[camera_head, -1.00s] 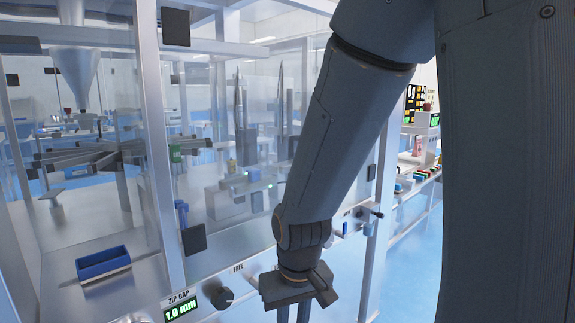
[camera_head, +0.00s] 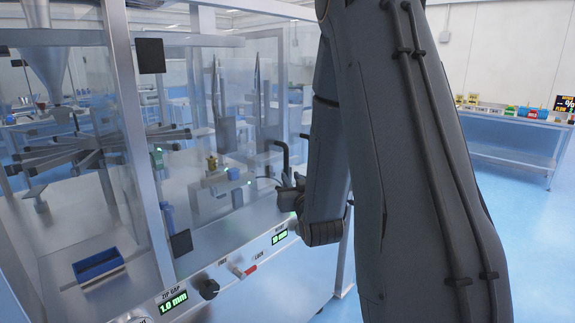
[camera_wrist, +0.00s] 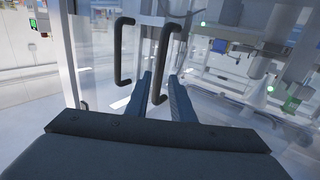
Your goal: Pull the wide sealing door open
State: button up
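The wide sealing door appears to be the large clear pane (camera_head: 232,110) on the front of the machine; I cannot tell whether it is ajar. A dark bar handle (camera_head: 285,155) stands beside my gripper (camera_head: 284,186) in the head view. In the wrist view, a dark upright handle (camera_wrist: 163,60) runs down between the two blue-grey fingers of my gripper (camera_wrist: 160,76). The fingers are apart, with gaps beside the bar. A second dark handle (camera_wrist: 122,52) shows left of the fingers; it may be a reflection. My arm hides the door's right part in the head view.
A blue tray (camera_head: 99,265) lies inside at left. A bench (camera_head: 515,137) stands far right, with clear blue floor before it.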

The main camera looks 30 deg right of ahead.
aim_at(287, 170)
jog(key=p+x, duration=0.2)
jog(key=x, duration=0.5)
jog(key=shift+w+d+p, duration=0.1)
jog(key=shift+w+p, duration=0.25)
grip_shut()
